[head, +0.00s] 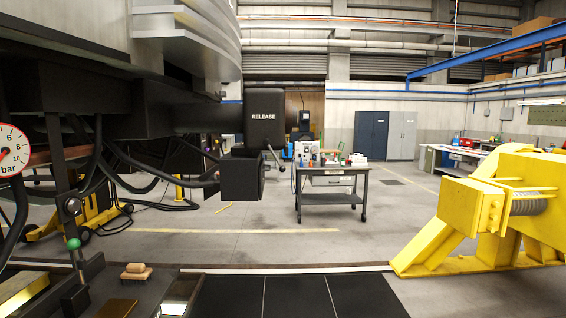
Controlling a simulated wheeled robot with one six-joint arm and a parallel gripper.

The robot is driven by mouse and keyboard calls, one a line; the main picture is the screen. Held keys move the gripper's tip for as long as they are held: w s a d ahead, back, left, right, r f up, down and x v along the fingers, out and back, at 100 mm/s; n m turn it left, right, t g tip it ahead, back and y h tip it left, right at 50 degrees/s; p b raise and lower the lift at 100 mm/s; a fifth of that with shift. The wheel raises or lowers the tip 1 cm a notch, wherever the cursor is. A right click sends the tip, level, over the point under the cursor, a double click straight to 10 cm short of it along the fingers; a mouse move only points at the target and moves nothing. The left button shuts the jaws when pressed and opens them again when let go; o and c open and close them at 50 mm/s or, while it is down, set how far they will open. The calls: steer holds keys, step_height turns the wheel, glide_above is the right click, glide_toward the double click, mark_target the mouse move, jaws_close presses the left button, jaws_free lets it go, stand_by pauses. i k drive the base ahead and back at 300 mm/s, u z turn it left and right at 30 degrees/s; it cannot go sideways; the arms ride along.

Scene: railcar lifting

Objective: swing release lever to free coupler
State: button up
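A black coupler head (264,135) marked RELEASE juts out from the end of the railcar (185,35) at the centre left. A lower black block (242,178) hangs beneath it. A small pale metal lever (274,158) shows under the RELEASE marking, slanting down to the right; whether it is the release lever I cannot tell for sure. A dark upright rod (56,165) hangs at the left, near a round eye and a green knob (73,243). My gripper is not in this view.
A pressure gauge (11,150) is at the left edge. Black hoses (150,183) hang below the car. A brush (136,271) lies on a dark tray. A yellow buffer stop (500,215) stands at right. A work cart (332,185) stands behind; the floor between is clear.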

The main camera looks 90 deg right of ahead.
mark_target(275, 157)
steer(key=z, duration=3.35)
steer(key=i, duration=0.75)
steer(key=z, duration=0.1)
